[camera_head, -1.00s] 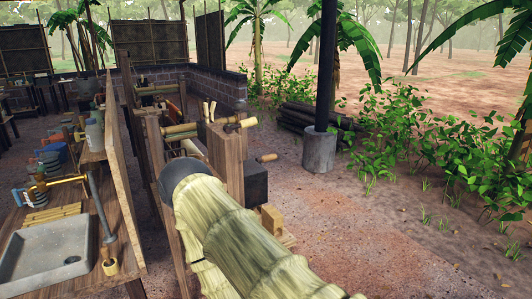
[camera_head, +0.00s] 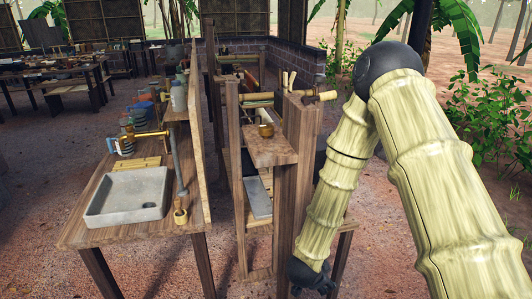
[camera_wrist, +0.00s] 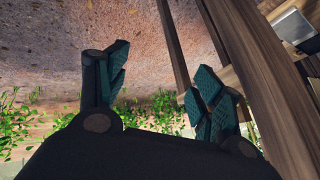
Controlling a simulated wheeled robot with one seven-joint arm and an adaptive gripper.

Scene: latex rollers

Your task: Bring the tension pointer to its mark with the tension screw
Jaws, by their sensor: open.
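The wooden roller machine (camera_head: 301,135) stands at the centre of the head view, with upright posts and pale rollers. Two small light pegs (camera_head: 288,80) stand on its top, and a wooden handle (camera_head: 325,96) sticks out to the right. I cannot tell which part is the tension screw, and I cannot make out the tension pointer or its mark. My gripper (camera_head: 312,280) hangs low beside the machine's right post in the head view. In the wrist view my gripper (camera_wrist: 160,92) is open, with nothing between its dark green fingers. Wooden posts (camera_wrist: 262,75) rise close to its right.
A bench with a grey basin (camera_head: 128,197) stands left of the machine, with bottles and coil-like items behind the basin. The dirt floor at the front left is clear.

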